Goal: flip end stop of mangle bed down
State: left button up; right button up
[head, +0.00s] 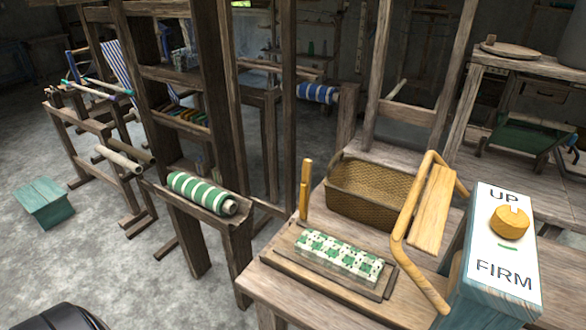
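The mangle bed (325,283) is a low wooden tray on the table in the front right of the head view. A green and white patterned cloth (340,254) lies flat in it. A narrow yellow wooden piece (304,188), which looks like the end stop, stands upright at the bed's far left corner. A bent wooden frame with a flat board (432,210) stands tilted at the bed's right end. Neither gripper shows in the head view.
A teal box (489,255) marked UP and FIRM, with a yellow knob (509,222), stands at the right. A wicker basket (374,189) sits behind the bed. A roll of green striped cloth (200,192) lies on a stand at left. Open floor lies at the lower left.

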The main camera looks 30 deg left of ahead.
aim_at(306, 164)
jog(key=i+j+z, duration=0.15)
jog(key=j, duration=0.65)
jog(key=i+j+z, duration=0.15)
jog(key=j, duration=0.65)
jog(key=j+z, duration=0.15)
jog(key=j, duration=0.7)
jog(key=u, duration=0.25)
jog(key=k+l+u, duration=0.2)
jog(key=u, duration=0.2)
jog(key=k+l+u, duration=0.2)
jog(key=u, duration=0.25)
jog(key=k+l+u, duration=0.1)
jog(key=k+u, duration=0.15)
jog(key=u, duration=0.15)
jog(key=k+u, duration=0.2)
jog(key=k, duration=0.9)
